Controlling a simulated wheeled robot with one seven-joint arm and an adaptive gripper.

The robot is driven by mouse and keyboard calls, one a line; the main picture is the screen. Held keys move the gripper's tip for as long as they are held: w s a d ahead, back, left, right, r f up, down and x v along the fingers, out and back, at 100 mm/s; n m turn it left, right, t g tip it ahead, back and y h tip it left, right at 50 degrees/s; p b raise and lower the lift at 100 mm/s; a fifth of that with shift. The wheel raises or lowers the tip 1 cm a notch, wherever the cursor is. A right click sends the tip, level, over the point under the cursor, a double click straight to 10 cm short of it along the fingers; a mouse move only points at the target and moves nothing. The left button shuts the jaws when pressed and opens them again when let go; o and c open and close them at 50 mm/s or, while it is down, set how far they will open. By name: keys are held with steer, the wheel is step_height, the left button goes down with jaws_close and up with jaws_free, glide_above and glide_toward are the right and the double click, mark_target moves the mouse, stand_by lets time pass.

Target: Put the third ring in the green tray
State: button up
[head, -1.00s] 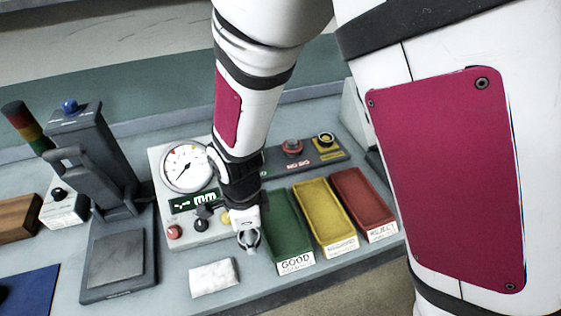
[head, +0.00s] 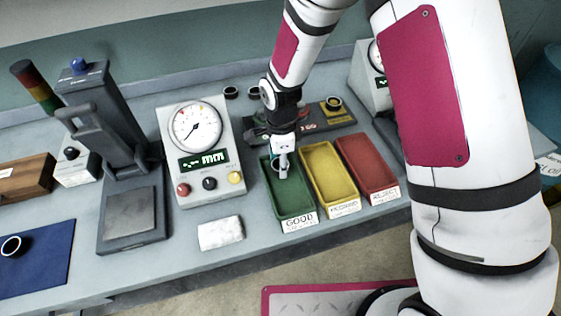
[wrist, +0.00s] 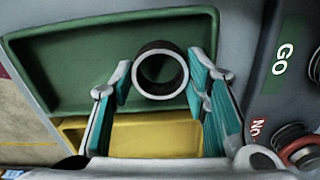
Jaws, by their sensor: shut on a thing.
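My gripper (head: 282,168) is over the back part of the green tray (head: 304,207), labelled GOOD, in the head view. In the wrist view its two teal-padded fingers (wrist: 160,82) are shut on a ring (wrist: 160,94), dark inside with a pale grey rim. The ring's hole faces the wrist camera. The green tray (wrist: 75,75) lies behind the ring in that view, and the visible part of its floor looks empty. In the head view the held ring is mostly hidden by the fingers. How high it is above the tray floor I cannot tell.
The yellow tray (head: 336,196) and the red tray (head: 374,178) stand right of the green one. Another ring (head: 12,246) is on the blue mat (head: 45,255).

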steer(key=shift+f, duration=0.15)
steer(key=shift+f, duration=0.15)
steer(key=o, duration=1.1)
step_height(320, 180, up, 12)
steer(key=shift+r+b, duration=0.25)
steer(key=shift+b, duration=0.35)
